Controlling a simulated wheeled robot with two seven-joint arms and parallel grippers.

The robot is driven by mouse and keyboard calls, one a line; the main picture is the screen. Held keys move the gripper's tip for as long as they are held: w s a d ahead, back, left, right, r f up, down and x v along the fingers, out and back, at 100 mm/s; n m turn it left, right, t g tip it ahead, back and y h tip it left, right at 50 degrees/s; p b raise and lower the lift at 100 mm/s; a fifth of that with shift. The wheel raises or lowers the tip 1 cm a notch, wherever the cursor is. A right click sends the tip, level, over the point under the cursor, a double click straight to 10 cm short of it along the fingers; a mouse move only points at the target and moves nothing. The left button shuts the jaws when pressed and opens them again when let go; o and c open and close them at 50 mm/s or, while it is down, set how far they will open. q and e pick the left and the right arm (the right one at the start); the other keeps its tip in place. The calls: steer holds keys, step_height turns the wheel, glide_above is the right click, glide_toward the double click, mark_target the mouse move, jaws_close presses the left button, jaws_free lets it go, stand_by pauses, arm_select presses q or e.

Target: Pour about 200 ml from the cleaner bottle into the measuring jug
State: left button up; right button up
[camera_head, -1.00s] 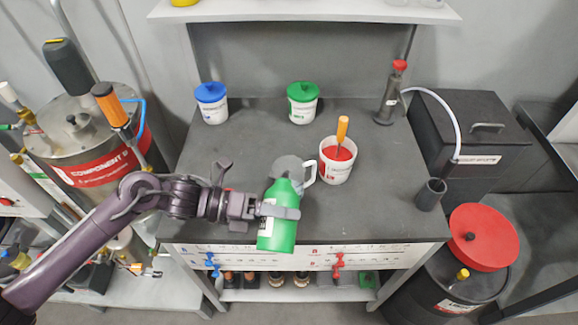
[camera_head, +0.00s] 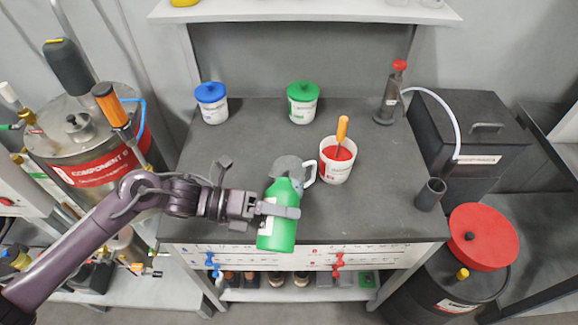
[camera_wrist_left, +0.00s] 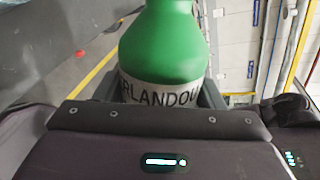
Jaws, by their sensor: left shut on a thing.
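The cleaner bottle (camera_head: 277,234) is green with a pale label and is held above the front edge of the bench. My left gripper (camera_head: 279,210) is shut around its body. In the left wrist view the bottle (camera_wrist_left: 165,45) stands between the fingers, its lettering partly hidden. The measuring jug (camera_head: 309,172) is just behind the bottle's top; its grey round top and pale handle show, and the bottle hides the rest. Whether the bottle's mouth is over the jug, and any liquid or level, I cannot tell. My right gripper is not in view.
A white tub with red contents (camera_head: 338,168) and an orange-handled tool stands right of the jug. Blue-lidded (camera_head: 211,104) and green-lidded (camera_head: 302,104) tubs stand at the back. The bench's left part is clear.

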arm_select(q)
steer(key=shift+w+r, duration=0.1)
steer(key=shift+r, duration=0.15)
stand_by(0.8)
